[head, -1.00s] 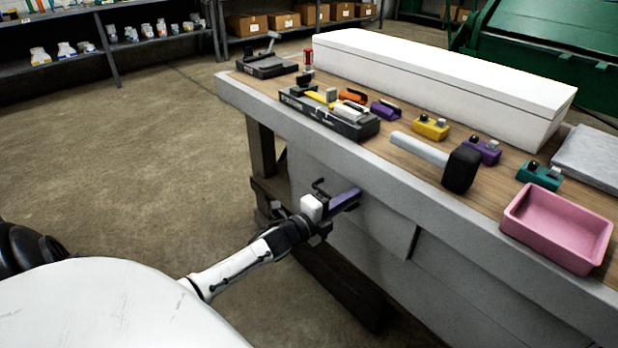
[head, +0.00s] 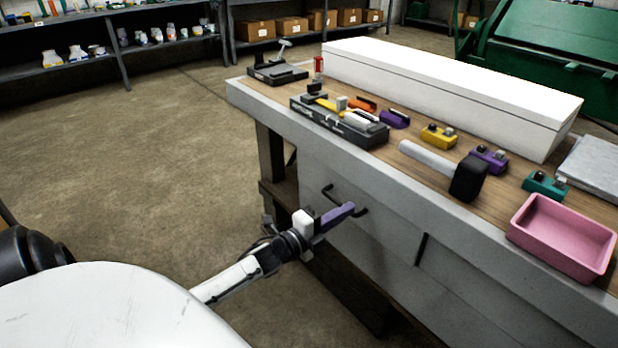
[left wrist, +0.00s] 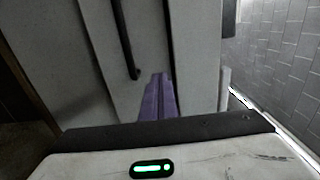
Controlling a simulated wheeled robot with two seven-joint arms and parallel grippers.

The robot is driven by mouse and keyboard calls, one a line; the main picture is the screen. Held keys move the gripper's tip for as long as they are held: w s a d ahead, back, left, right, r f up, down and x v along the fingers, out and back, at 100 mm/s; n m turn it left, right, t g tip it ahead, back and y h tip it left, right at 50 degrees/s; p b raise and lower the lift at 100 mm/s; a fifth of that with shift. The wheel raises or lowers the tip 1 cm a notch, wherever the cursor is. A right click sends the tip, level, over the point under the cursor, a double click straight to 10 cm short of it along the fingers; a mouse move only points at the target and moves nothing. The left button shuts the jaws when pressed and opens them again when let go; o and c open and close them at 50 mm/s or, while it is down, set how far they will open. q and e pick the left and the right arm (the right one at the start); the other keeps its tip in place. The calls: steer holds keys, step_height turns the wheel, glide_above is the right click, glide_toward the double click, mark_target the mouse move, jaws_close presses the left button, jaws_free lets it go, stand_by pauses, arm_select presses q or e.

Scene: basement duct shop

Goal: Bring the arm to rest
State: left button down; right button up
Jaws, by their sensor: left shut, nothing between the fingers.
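My left gripper (head: 338,215), with purple fingers, is in front of the grey bench front, below the bench top. Its fingers are shut together with nothing between them. In the head view they overlap a black drawer handle (head: 328,193); I cannot tell whether they touch it. In the left wrist view the shut purple fingers (left wrist: 158,98) point at the grey panels, with a black handle (left wrist: 124,45) up and to the left. My right gripper is not in view.
The workbench (head: 275,110) holds a black tool tray (head: 350,128), a hammer (head: 465,175), a pink bin (head: 565,240), small coloured blocks and a long white box (head: 440,85). Another black handle (head: 421,249) is on the bench front. Open floor (head: 130,170) lies to the left.

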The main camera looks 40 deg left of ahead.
arm_select(q)
steer(key=s, duration=0.8)
steer(key=shift+s+a+f+p, duration=0.15)
steer(key=shift+s+a+p, duration=0.05)
steer(key=shift+a+p, duration=0.15)
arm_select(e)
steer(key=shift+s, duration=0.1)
arm_select(q)
steer(key=s+d+f+n+g+p, duration=0.2)
steer(key=s+d+f+n+g, duration=0.2)
steer(key=s+d+n, duration=0.4)
steer(key=s+d+f+n+g+h+p, duration=0.1)
steer(key=s+d+f+n+g, duration=0.4)
steer(key=d, duration=1.2)
steer(key=s+n+p, duration=0.1)
steer(key=s+n, duration=0.2)
steer(key=s, duration=0.3)
steer(key=shift+s+f+n+p, duration=0.15)
steer(key=shift+s+n+p, duration=0.15)
steer(key=shift+n+p, duration=0.1)
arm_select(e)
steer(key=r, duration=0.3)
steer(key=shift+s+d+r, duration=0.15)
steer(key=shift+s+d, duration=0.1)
